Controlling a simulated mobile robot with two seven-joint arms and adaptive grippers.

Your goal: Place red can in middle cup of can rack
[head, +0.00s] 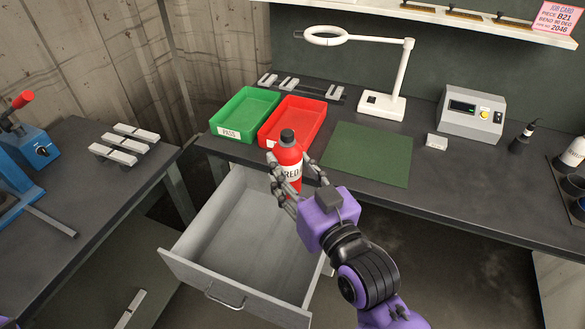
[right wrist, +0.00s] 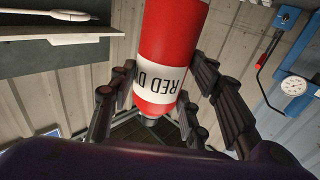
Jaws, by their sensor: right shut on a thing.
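The red can (head: 289,160) has a dark cap and a white label with "RED" on it. My right gripper (head: 297,176) is shut on it and holds it upright, above the open drawer and in front of the red tray. In the right wrist view the red can (right wrist: 170,55) appears upside down between the dark fingers (right wrist: 158,112). The can rack (head: 568,193) is at the right edge of the head view, partly cut off. A white can (head: 575,152) stands at its far end, and dark cups show nearer.
A green tray (head: 245,113) and red tray (head: 312,118) sit on the bench. A green mat (head: 368,153), white lamp (head: 382,105), control box (head: 472,112) and small dark bottle (head: 522,138) lie farther right. The grey drawer (head: 235,215) stands open and empty below.

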